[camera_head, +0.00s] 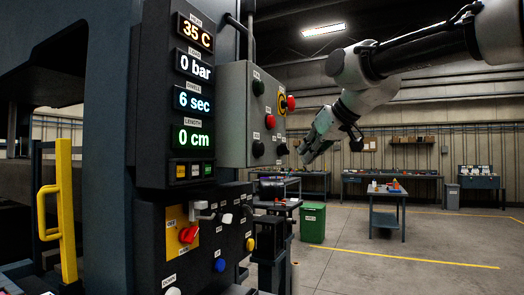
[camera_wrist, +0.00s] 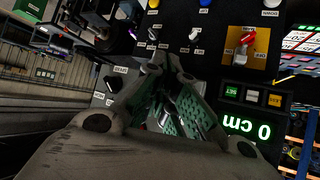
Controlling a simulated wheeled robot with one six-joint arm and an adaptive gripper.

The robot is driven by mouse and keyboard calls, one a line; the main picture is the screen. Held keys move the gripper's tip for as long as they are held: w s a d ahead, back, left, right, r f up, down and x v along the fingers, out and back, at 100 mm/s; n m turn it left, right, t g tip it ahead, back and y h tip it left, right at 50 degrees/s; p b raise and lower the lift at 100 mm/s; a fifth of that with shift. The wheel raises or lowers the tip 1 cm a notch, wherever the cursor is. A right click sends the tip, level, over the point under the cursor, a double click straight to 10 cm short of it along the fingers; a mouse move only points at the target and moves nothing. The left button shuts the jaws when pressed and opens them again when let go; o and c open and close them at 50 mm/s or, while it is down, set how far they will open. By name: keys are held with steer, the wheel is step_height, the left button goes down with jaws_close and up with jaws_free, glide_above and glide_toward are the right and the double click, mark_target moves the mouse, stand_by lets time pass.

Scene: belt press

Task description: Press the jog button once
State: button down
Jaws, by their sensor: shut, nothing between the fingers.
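My gripper (camera_head: 306,155) is shut and empty, in the air to the right of the grey control box (camera_head: 237,140). In the wrist view its closed fingers (camera_wrist: 165,58) point toward the lower control panel, apart from it as far as I can tell. That dark panel (camera_head: 205,277) carries a blue button (camera_head: 219,265), a yellow button (camera_head: 250,244) and a white button (camera_head: 173,291). The blue button (camera_wrist: 204,3) and yellow button (camera_wrist: 153,3) also show at the wrist view's top edge. The small labels are too blurred to tell which control is the jog button.
A red rotary switch (camera_head: 188,234) on a yellow plate projects from the panel. The display column (camera_head: 192,90) reads 35 C, 0 bar, 6 sec and 0 cm. A yellow handle (camera_head: 64,200) stands left. A green bin (camera_head: 312,223) and workbench (camera_head: 387,196) stand beyond; the floor between is open.

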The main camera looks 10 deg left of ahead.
steer(key=shift+a+r, duration=0.1)
steer(key=shift+a, duration=0.15)
steer(key=w+a, duration=0.3)
steer(key=a, duration=0.5)
stand_by(0.4)
steer(key=shift+a, duration=0.1)
stand_by(1.2)
steer(key=shift+w+a, duration=0.15)
steer(key=shift+a, duration=0.15)
steer(key=shift+w+a, duration=0.2)
steer(key=shift+a, duration=0.25)
stand_by(0.8)
steer(key=shift+d, duration=0.1)
steer(key=shift+s+d, duration=0.35)
steer(key=shift+d, duration=0.4)
steer(key=shift+d, duration=0.1)
steer(key=shift+s+d, duration=0.3)
steer(key=shift+d, duration=0.45)
steer(key=shift+s+d, duration=0.25)
steer(key=shift+d, duration=0.5)
steer(key=shift+s+d, duration=0.3)
steer(key=shift+d, duration=0.45)
